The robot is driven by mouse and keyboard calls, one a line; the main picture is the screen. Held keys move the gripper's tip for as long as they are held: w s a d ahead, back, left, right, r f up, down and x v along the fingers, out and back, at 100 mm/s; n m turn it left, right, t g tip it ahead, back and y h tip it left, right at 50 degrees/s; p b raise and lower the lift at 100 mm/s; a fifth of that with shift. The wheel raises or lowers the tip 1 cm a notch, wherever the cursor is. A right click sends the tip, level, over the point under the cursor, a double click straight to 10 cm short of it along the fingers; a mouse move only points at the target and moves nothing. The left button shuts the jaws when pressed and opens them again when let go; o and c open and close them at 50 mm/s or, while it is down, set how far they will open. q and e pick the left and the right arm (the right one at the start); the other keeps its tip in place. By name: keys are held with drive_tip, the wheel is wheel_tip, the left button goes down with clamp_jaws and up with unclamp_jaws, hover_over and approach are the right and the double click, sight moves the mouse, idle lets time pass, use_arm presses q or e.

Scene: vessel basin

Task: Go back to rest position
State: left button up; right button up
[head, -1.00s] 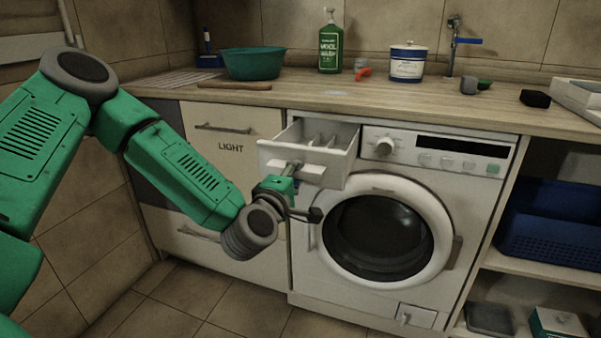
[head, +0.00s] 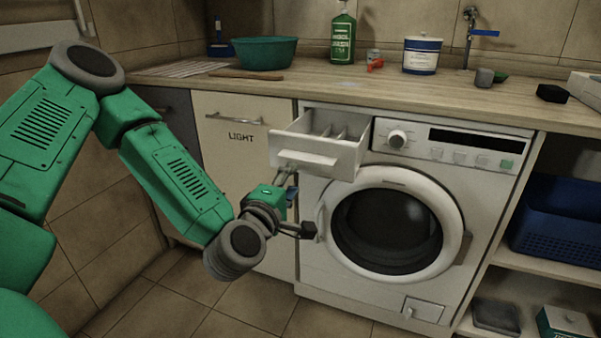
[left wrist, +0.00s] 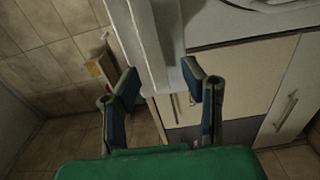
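My left gripper (head: 298,202) is in front of the washing machine (head: 395,265), just below the pulled-out detergent drawer (head: 300,155). Its two fingers are spread. One finger is close under the drawer's handle and the other is in front of the machine's left edge; I cannot tell if the upper one touches the drawer. In the left wrist view the gripper (left wrist: 161,82) is open with nothing held. A pale panel shows beyond and between the fingers. The round washer door (head: 390,225) looks shut. My right gripper is not in view.
The wooden counter (head: 385,90) holds a green basin (head: 264,52), a green bottle (head: 343,38), a white-and-blue tub (head: 421,56) and small items. A cabinet marked LIGHT (head: 240,160) stands left of the washer. Shelves with a blue basket (head: 560,225) are right. Tiled floor is clear.

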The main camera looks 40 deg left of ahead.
use_arm(q)
drive_tip(key=shift+s+f, duration=0.1)
drive_tip(key=shift+s, duration=0.35)
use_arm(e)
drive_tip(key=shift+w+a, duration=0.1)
use_arm(q)
drive_tip(key=s+d+f+m+g+h+p, duration=0.3)
drive_tip(key=s+d+f+m+g, duration=0.15)
drive_tip(key=f+m, duration=0.2)
drive_tip(key=s+d+f+m+g+h+p, duration=0.35)
drive_tip(key=d+f+m, duration=0.25)
drive_tip(key=f, duration=0.2)
drive_tip(key=s+a+f+m+g+y+p, duration=0.1)
drive_tip(key=s+a+f+m+g+p, duration=0.1)
drive_tip(key=s, duration=0.8)
drive_tip(key=s+a+f+m+g+y+p, duration=0.1)
drive_tip(key=s+f+m+g, duration=0.4)
drive_tip(key=s, duration=0.5)
drive_tip(key=shift+a+m+g+p, duration=0.35)
drive_tip(key=shift+m+g, duration=0.55)
drive_tip(key=shift+m, duration=0.05)
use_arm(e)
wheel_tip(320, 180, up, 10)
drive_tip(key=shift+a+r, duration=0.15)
use_arm(q)
drive_tip(key=shift+w+d, duration=0.15)
